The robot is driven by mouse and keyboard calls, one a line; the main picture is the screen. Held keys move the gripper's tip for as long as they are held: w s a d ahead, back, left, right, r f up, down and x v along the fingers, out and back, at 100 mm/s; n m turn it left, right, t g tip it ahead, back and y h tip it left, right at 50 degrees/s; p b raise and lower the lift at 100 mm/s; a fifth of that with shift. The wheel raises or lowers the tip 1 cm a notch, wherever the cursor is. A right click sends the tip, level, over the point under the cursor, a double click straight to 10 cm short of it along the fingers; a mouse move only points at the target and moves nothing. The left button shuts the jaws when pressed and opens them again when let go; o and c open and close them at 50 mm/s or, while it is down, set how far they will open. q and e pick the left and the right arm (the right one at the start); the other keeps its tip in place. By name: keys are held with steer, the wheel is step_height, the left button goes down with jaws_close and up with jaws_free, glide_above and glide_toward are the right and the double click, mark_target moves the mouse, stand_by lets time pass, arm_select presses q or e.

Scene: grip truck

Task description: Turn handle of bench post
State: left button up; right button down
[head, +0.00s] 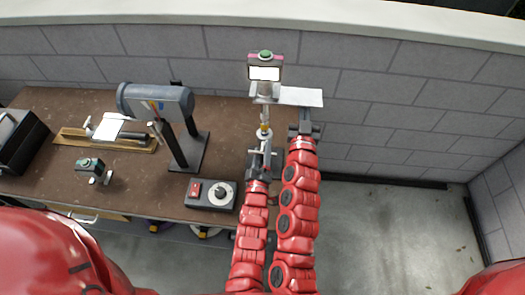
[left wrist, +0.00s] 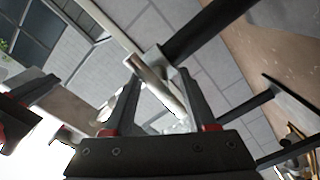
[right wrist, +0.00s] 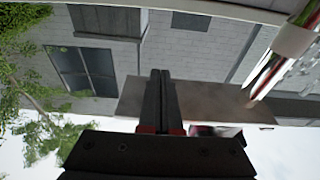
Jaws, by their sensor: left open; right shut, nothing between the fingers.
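The bench post (head: 265,118) stands upright at the bench's right end, with a screen-bearing box and green button (head: 265,58) on top. A pale crossbar (head: 255,152) sits low on the post, partly hidden by my left gripper (head: 262,163). In the left wrist view, my left gripper (left wrist: 160,85) is open, and a pale round bar (left wrist: 158,82) shows between its fingers; I cannot tell whether they touch. My right gripper (head: 304,120) is shut and empty, close below a flat plate (head: 301,97) beside the post. The right wrist view shows its closed fingers (right wrist: 161,78) before the plate (right wrist: 205,100).
On the brown bench (head: 60,180) are a grey cylindrical machine (head: 155,103), a control box with dial (head: 210,194), a small green-buttoned device (head: 90,165) and a black box (head: 18,140). A block wall (head: 400,95) stands behind. The floor (head: 400,230) at right is clear.

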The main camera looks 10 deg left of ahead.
arm_select(q)
jaws_close()
steer(key=shift+m, duration=0.4)
steer(key=m, duration=1.2)
steer(key=shift+f+m, duration=0.1)
steer(key=shift+m, duration=1.7)
jaws_free()
